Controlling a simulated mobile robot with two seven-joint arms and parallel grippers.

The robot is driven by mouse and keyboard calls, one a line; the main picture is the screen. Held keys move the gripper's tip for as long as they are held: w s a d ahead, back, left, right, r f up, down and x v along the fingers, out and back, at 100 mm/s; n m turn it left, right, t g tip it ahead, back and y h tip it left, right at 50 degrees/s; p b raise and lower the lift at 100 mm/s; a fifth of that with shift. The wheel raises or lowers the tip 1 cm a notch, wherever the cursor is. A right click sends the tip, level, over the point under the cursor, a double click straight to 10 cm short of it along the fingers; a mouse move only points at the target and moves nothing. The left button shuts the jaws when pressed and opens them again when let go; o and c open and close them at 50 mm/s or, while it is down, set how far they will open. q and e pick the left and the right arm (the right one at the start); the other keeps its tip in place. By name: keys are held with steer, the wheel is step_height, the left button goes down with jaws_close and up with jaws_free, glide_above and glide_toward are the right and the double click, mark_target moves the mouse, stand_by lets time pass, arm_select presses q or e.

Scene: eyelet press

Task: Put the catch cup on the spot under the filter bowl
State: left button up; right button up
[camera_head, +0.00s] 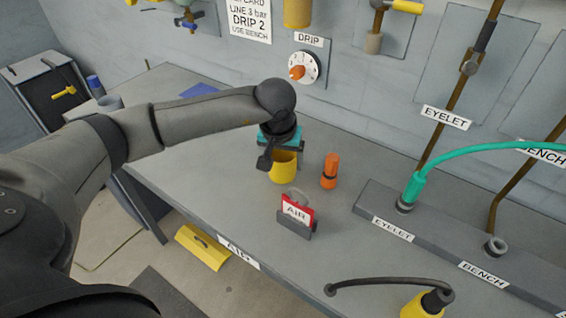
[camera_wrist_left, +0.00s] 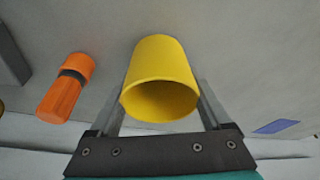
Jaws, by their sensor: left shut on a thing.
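The yellow catch cup (camera_head: 283,168) is at the bench, below the wall dial. My left gripper (camera_head: 280,152) is shut on it, with a finger on either side; the wrist view shows the cup (camera_wrist_left: 160,75) between the fingers with its open mouth towards the camera. I cannot tell whether its base touches the bench. A yellow cylinder (camera_head: 297,12), perhaps the filter bowl, hangs on the wall above the DRIP label, cut by the top edge. A flat blue patch (camera_wrist_left: 276,127) shows in the wrist view, perhaps the spot. My right gripper is not in view.
An orange cylinder (camera_head: 330,171) stands close right of the cup; a red AIR sign (camera_head: 297,208) stands in front. A grey rail (camera_head: 445,240) with a green hose (camera_head: 470,151) lies to the right.

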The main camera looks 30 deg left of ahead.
arm_select(q)
steer(key=shift+f, duration=0.45)
steer(key=shift+f, duration=0.2)
steer(key=o, duration=1.2)
steer(key=shift+r, duration=0.15)
